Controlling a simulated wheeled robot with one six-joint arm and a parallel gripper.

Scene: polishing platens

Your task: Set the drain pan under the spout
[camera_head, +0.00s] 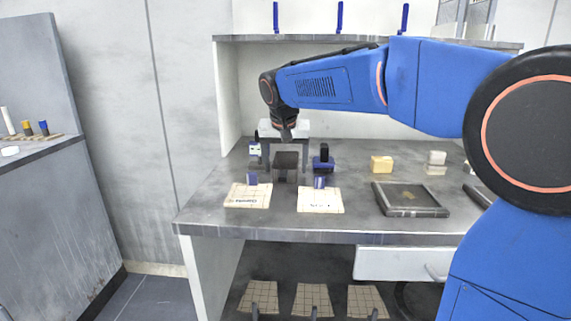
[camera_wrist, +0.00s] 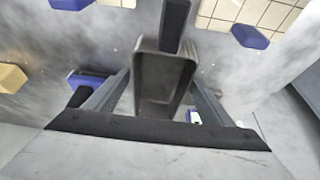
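The drain pan appears to be the dark grey, open-topped box (camera_head: 286,174) on the table, which shows hollow in the wrist view (camera_wrist: 157,92). My gripper (camera_head: 284,154) points down over it, its pale body just above the pan. In the wrist view my gripper's two grey fingers (camera_wrist: 160,80) stand apart, one on each side of the pan. Finger contact with the pan walls cannot be told. A dark bar (camera_wrist: 173,25) reaches over the pan's rim in the wrist view. I cannot make out a spout for certain.
Blue-based items (camera_head: 323,162) and a small bottle (camera_head: 255,150) flank the pan closely. Two gridded pads (camera_head: 248,197) (camera_head: 320,202) lie in front. A dark square tray (camera_head: 408,211) and a yellow block (camera_head: 381,164) are to the right. A shelf (camera_head: 350,39) runs behind, above the table.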

